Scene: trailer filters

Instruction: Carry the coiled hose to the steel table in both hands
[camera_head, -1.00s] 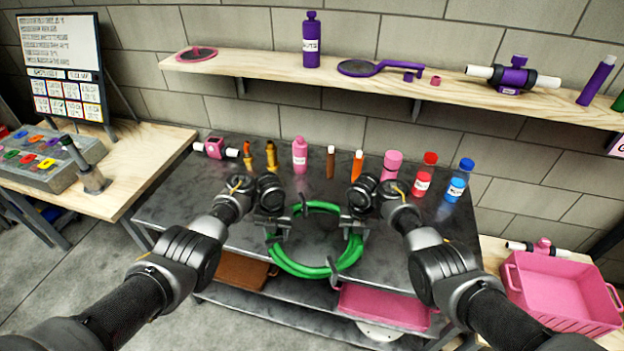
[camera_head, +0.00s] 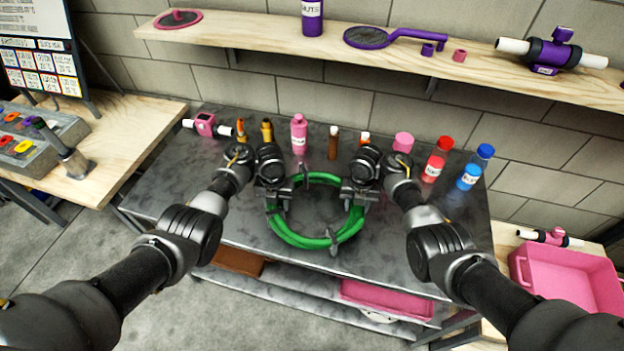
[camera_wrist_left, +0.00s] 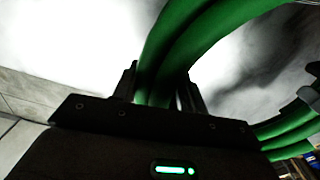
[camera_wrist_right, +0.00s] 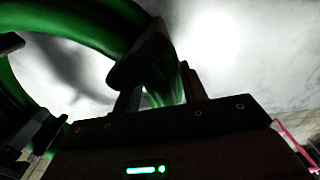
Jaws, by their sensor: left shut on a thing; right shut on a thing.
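The green coiled hose (camera_head: 300,240) is a ring with grey clips, seen over the steel table (camera_head: 410,235) in the head view. My left gripper (camera_head: 276,200) is shut on the hose's left side, and the hose (camera_wrist_left: 190,40) runs between its fingers in the left wrist view. My right gripper (camera_head: 354,198) is shut on the hose's right side; the hose (camera_wrist_right: 90,25) also shows in the right wrist view, partly behind a dark clip. Whether the hose's near side touches the tabletop cannot be told.
Several bottles, including a pink one (camera_head: 299,135) and a red one (camera_head: 437,160), stand along the table's back. A pink valve (camera_head: 206,124) lies at the back left. A wooden shelf (camera_head: 300,50) is above. A pink bin (camera_head: 565,280) is at right. The tabletop's front left is clear.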

